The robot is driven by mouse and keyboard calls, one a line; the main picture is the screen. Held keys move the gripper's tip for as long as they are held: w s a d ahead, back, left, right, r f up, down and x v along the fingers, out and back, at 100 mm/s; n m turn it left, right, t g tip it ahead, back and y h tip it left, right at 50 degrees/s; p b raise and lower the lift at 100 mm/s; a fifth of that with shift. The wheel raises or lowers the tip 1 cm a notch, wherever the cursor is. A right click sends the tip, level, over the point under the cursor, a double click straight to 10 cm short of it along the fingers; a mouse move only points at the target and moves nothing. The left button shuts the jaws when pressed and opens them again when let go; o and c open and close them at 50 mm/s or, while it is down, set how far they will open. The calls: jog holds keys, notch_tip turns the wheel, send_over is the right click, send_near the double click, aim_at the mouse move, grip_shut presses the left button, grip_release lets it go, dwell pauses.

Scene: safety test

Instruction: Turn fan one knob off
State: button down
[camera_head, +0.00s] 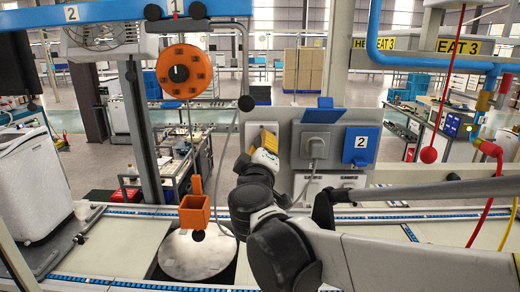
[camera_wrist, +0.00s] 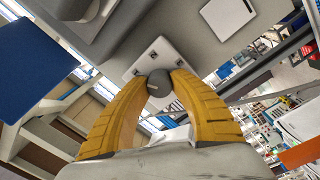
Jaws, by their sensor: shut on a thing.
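A round dark grey knob (camera_wrist: 159,83) sits on a white plate (camera_wrist: 146,61) with small screws, in the wrist view. The yellow fingers of my gripper (camera_wrist: 161,76) curve around the knob from both sides and are shut on it. In the head view my gripper (camera_head: 262,137) is at the left part of the grey wall panel (camera_head: 336,120), and the knob is hidden behind it. No number shows on this plate. A sign with the number 1 (camera_head: 175,8) hangs at the top. How far the knob is turned cannot be told.
On the panel, right of my gripper, are a grey plug (camera_head: 316,147) with a cable, a raised blue cover (camera_head: 323,113) and a blue cover marked 2 (camera_head: 361,146). An orange round device (camera_head: 184,72) and an orange box (camera_head: 195,211) hang to the left.

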jog(key=n+b, duration=0.1)
jog(key=n, duration=0.6)
jog(key=shift+f+y+b, duration=0.1)
jog(key=shift+y+b, duration=0.2)
jog(key=shift+b, duration=0.1)
jog(key=n, duration=0.5)
jog(key=shift+n+y+b, duration=0.3)
jog(key=shift+n+b, duration=0.1)
jog(key=c, duration=1)
grip_release()
jog(key=shift+c, duration=0.2)
jog(key=shift+s, duration=0.1)
jog(key=s, duration=1.1)
jog(key=shift+s+f, duration=0.3)
jog(key=shift+s, duration=0.1)
